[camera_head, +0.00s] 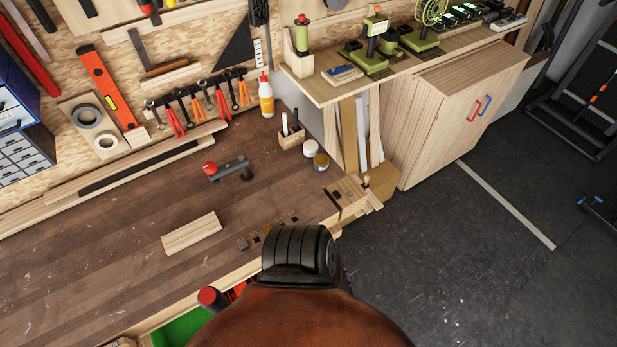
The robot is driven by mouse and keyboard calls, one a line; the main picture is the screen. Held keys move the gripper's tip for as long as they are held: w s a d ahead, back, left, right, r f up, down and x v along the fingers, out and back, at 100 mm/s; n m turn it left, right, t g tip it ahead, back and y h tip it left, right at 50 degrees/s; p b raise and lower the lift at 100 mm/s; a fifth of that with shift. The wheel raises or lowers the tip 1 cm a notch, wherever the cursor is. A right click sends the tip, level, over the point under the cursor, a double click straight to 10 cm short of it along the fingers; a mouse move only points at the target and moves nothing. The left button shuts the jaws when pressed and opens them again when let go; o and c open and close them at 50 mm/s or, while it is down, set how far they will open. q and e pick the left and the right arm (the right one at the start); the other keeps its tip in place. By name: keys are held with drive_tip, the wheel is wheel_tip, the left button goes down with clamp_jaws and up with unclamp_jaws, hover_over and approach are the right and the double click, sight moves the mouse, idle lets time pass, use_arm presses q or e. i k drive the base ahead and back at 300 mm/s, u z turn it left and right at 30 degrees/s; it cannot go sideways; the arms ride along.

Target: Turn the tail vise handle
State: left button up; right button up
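The wooden tail vise (346,194) sits at the right end of the workbench. A small pale wooden piece (367,181) projects at its outer side; it may be part of the handle, but it is too small to tell. Neither of my grippers shows in the head view, so I cannot see where they are relative to the vise.
A large brown and black form covers the bench's front edge.

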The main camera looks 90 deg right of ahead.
sight(365, 184)
drive_tip(key=u, duration=0.55)
drive_tip(key=k, duration=2.8)
drive_tip(key=z, duration=1.9)
drive_tip(key=i, duration=0.95)
